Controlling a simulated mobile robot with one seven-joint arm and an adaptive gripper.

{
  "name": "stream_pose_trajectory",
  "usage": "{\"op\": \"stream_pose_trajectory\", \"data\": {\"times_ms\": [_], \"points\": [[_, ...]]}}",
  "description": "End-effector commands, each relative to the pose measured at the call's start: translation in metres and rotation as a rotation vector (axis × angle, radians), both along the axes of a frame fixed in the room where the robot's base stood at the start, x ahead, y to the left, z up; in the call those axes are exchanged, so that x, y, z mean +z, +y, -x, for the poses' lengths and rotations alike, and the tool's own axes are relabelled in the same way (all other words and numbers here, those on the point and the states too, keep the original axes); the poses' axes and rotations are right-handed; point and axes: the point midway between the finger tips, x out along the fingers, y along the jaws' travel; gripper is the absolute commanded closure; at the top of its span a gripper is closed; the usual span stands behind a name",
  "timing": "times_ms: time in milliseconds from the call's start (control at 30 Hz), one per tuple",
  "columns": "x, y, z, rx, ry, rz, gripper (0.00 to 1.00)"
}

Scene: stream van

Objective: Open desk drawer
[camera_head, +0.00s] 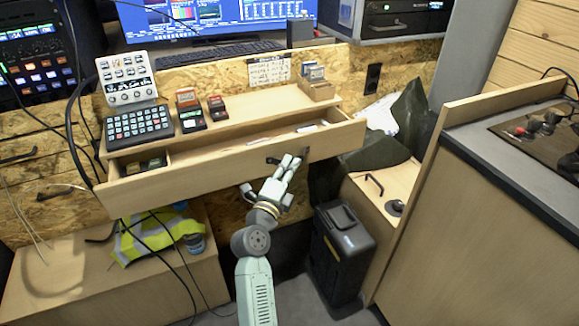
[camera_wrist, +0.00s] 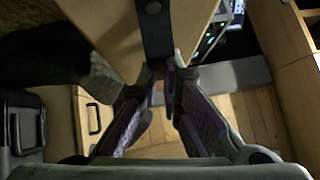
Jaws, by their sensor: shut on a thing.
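The desk drawer (camera_head: 232,166) is a wide light-wood drawer under the desk top, and it stands pulled out. Its open inside shows a few small items, with a dark one (camera_head: 150,165) at the left. My gripper (camera_head: 295,157) is at the right part of the drawer's front, shut on the dark handle (camera_head: 273,160). In the wrist view my gripper's fingertips (camera_wrist: 168,75) close around the dark strap-like handle (camera_wrist: 155,30) on the drawer front (camera_wrist: 105,25). The exact contact is partly hidden by the fingers.
A keypad (camera_head: 140,126) and small boxes stand on the desk top (camera_head: 255,105) above the drawer. A black case (camera_head: 340,255) stands on the floor right of my arm. A wooden counter (camera_head: 480,200) bounds the right side. A yellow vest (camera_head: 150,238) lies on a bench at left.

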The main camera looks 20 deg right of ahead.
Motion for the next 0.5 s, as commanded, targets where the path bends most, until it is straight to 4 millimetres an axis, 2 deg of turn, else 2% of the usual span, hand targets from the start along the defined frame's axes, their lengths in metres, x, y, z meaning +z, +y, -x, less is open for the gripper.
{"op": "stream_pose_trajectory", "data": {"times_ms": [267, 500], "points": [[0.000, 0.000, 0.000, 0.000, 0.001, 0.001, 1.00], [0.003, -0.001, 0.025, -0.002, 0.006, 0.001, 1.00]]}}
